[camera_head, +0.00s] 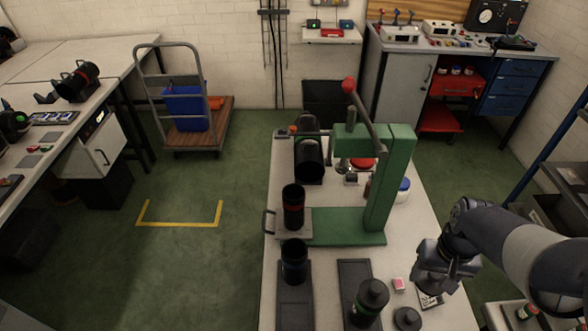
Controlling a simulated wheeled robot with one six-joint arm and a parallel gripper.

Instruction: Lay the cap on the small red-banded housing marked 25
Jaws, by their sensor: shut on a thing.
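A black open-topped housing with a red band (293,208) stands upright on the base of a green press (376,190). Its marking is too small to read. My gripper (436,284) is low over the right side of the bench, to the right of and nearer than the red-banded housing. It is shut on a dark thing, mostly hidden by the gripper, so I cannot tell whether it is the cap. A separate dark round cap-like piece (407,319) lies at the near edge of the bench.
A blue-banded open housing (294,264) stands in front of the press. A closed black cylinder with a green band (369,301) stands on a dark tray. The press lever (362,112) rises above the bench.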

